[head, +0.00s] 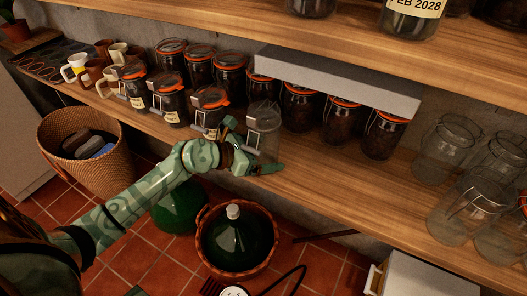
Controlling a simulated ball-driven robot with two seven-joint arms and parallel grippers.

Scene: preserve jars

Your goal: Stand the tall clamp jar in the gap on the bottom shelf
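A tall clear glass jar (267,118) stands upright on the wooden shelf (330,185), at the right end of the front row of dark-filled clamp jars. It looks empty. I cannot tell for sure that it is the tall clamp jar of the task. My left gripper (250,148) is at this jar's lower front left, with its fingers spread apart. One finger points up at the jar's left and the other lies low across its front near the base. Part of the jar is hidden behind the gripper, and contact is unclear. My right gripper is not in view.
Dark-filled jars with orange seals (301,108) stand behind, some under a grey ledge (340,82). Clear jars (447,150) crowd the right end. Mugs (92,75) are at the left. The shelf's middle front is bare. A basketed green demijohn (237,245) stands on the floor.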

